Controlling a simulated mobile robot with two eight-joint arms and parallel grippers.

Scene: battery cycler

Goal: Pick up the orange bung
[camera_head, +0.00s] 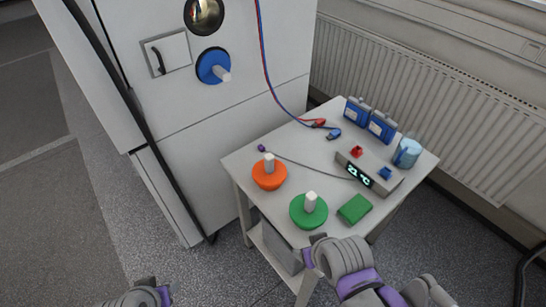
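The orange bung (268,178) is a round disc with a white upright handle. It sits on the left part of the small table (240,163), near its front-left edge. My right gripper (312,250) is low in the picture, below and to the right of the orange bung, near the table's front edge. It is apart from the bung, and its finger opening is not clear. My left gripper (162,294) is at the bottom edge, left of the table and well away from the bung. Only part of it shows, and I see nothing held in it.
A green bung (308,216) and green block (354,209) lie right of the orange bung. A display box (370,174), blue batteries (383,126) and a beaker (407,152) stand behind. A cable crosses the table. The white cabinet (240,110) holds a blue bung (208,66).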

